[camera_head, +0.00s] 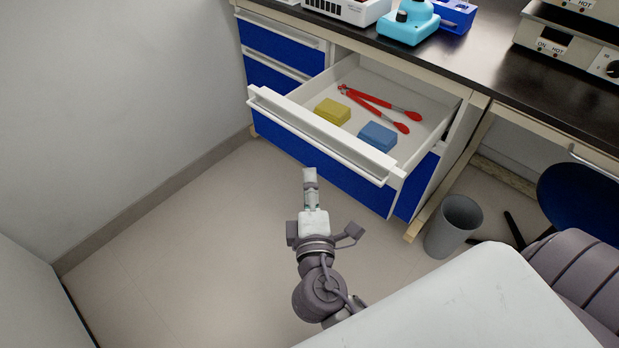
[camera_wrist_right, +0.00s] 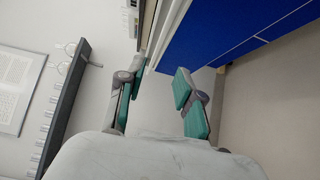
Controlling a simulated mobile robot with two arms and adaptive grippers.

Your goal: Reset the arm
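My right gripper (camera_head: 309,178) points toward the open drawer (camera_head: 430,150) from the floor side. In the head view its tips show just short of the drawer's white front and handle bar (camera_head: 315,140). In the right wrist view the two green-padded fingers (camera_wrist_right: 160,85) are spread apart with nothing between them, and the drawer's blue and white front lies beyond them. The exact gap to the handle cannot be told. My left gripper is not in view.
The drawer holds a yellow sponge (camera_head: 332,111), a blue sponge (camera_head: 377,136) and red tongs (camera_head: 375,103). A grey bin (camera_head: 453,226) and a blue chair (camera_head: 585,200) stand at right. Devices sit on the black counter (camera_head: 480,52). The floor at left is clear.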

